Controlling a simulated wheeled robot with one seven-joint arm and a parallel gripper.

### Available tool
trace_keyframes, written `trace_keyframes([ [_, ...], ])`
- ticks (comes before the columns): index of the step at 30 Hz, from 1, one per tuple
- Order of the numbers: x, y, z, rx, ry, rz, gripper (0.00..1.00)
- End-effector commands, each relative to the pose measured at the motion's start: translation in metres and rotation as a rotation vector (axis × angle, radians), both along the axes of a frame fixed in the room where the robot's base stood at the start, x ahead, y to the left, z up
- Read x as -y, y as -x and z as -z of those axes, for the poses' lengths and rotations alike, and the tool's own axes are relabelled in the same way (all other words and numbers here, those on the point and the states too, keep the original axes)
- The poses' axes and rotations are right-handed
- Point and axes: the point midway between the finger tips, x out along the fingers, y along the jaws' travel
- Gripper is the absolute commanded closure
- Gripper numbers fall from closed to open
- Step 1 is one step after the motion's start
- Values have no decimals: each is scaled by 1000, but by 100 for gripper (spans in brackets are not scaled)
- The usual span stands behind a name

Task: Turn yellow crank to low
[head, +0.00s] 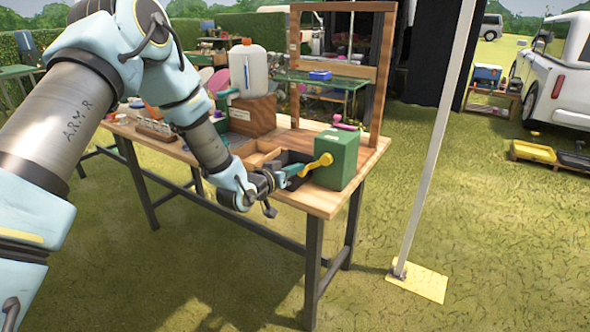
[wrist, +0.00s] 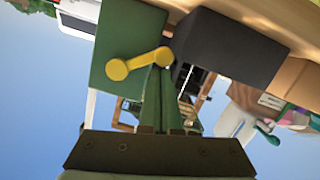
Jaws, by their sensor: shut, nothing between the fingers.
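The yellow crank (head: 317,165) is on the side face of a green box (head: 341,162) at the table's right end. In the head view it slants from upper right down to lower left. In the wrist view the crank (wrist: 140,63) lies across the green box (wrist: 118,30), with a rounded end on each side. My gripper (head: 296,172) is shut and empty at the crank's lower-left end. In the wrist view the fingertips (wrist: 160,70) are close to the crank's right end; whether they touch it, I cannot tell. No low marking is readable.
A dark box (wrist: 225,47) sits beside the green box. A magenta handle (head: 345,126) is on the green box's top. A wooden frame (head: 378,80) rises behind, and a white jug (head: 248,70) stands farther back. A slanted pole (head: 432,150) stands right of the wooden table (head: 322,204).

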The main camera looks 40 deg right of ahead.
Motion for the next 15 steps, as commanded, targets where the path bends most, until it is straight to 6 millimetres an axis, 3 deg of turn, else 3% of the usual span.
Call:
trace_keyframes([
  [1, -1, -1, 10, -38, 11, -4, 100],
  [8, 1, 6, 27, -283, 72, -2, 100],
  [15, 3, 12, 27, -298, 77, 0, 100],
])
